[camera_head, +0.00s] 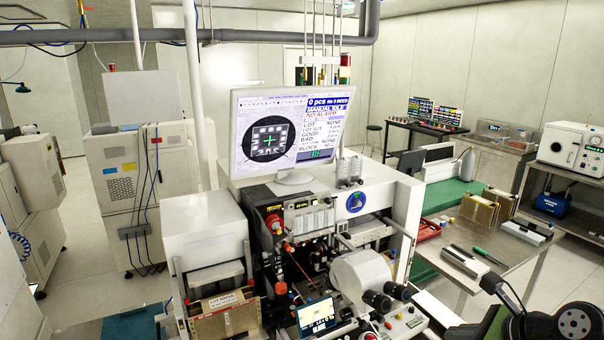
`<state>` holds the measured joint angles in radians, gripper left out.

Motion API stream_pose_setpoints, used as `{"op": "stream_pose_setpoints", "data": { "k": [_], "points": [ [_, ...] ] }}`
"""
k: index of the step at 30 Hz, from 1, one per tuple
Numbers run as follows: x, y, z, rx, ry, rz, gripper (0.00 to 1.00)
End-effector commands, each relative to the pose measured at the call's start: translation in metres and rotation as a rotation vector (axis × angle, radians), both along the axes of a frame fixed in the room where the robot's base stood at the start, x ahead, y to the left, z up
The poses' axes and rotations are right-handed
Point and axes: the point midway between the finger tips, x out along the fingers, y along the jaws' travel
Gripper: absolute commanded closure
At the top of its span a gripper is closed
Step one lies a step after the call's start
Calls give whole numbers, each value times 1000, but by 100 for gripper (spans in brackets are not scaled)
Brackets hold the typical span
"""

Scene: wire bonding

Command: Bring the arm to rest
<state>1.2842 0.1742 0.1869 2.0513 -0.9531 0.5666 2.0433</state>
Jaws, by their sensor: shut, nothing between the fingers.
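Dark rounded parts at the lower right corner look like links of my own arm, low and close to the camera. They lie in front of the right-hand steel table (483,235). I cannot make out my gripper's fingers in this view. The arm parts overlap the near side of that table in the picture. Whether they touch anything cannot be told.
The wire bonder with its monitor (292,135) and white microscope head (361,277) fills the middle. On the steel table are a dark-topped tray (464,261), a green-handled tool (490,256) and brass-coloured magazines (479,209). A white machine (571,147) stands far right. Floor shows at left.

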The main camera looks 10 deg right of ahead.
Motion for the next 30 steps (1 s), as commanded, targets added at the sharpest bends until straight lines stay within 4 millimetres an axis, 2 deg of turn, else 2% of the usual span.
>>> {"op": "stream_pose_setpoints", "data": {
  "k": [6,11,14,18,21,24,27,30],
  "points": [
    [0,48,-15,-266,23,276,100],
    [-12,92,-25,-538,23,585,100],
    [-31,124,-34,-753,8,848,100],
    [-79,167,-50,-1122,-62,1339,100],
    [-116,180,-63,-1340,-136,1662,100],
    [-141,182,-72,-1479,-200,1879,100],
    [-152,181,-76,-1540,-234,1985,100],
    [-154,180,-75,-1553,-239,2009,100]
  ]
}}
